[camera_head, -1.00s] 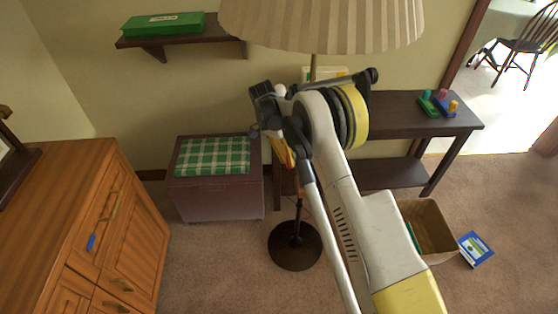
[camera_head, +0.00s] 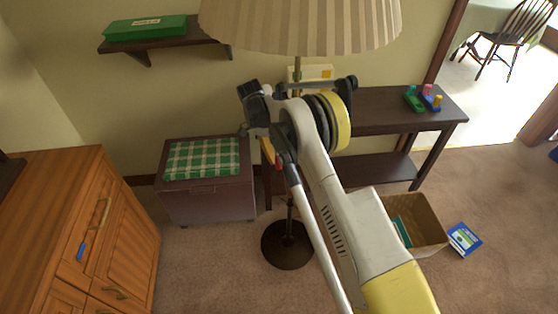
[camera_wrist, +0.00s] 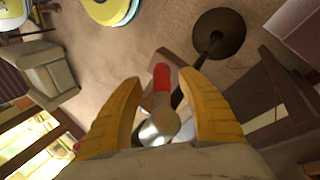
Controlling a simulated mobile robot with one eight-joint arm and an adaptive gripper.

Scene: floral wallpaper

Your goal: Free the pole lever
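A floor lamp with a pleated beige shade (camera_head: 300,27), a thin pole (camera_head: 297,72) and a round dark base (camera_head: 288,244) stands behind my arm. In the wrist view, a lever with a red end (camera_wrist: 161,78) and a shiny silver part (camera_wrist: 158,128) shows between my yellow fingers, near the dark pole (camera_wrist: 207,54); the lamp base (camera_wrist: 219,33) lies below. My gripper (camera_wrist: 157,82) is open, a finger on each side of the lever, with gaps visible. In the head view, my gripper (camera_head: 268,152) is at the pole, and my arm hides most of the lever.
A maroon chest (camera_head: 208,203) with a green checked cushion stands left of the lamp. A dark side table (camera_head: 385,125) is behind, right. A bin (camera_head: 425,225) and a blue book (camera_head: 464,239) are on the floor right. A wooden cabinet (camera_head: 50,180) is at left.

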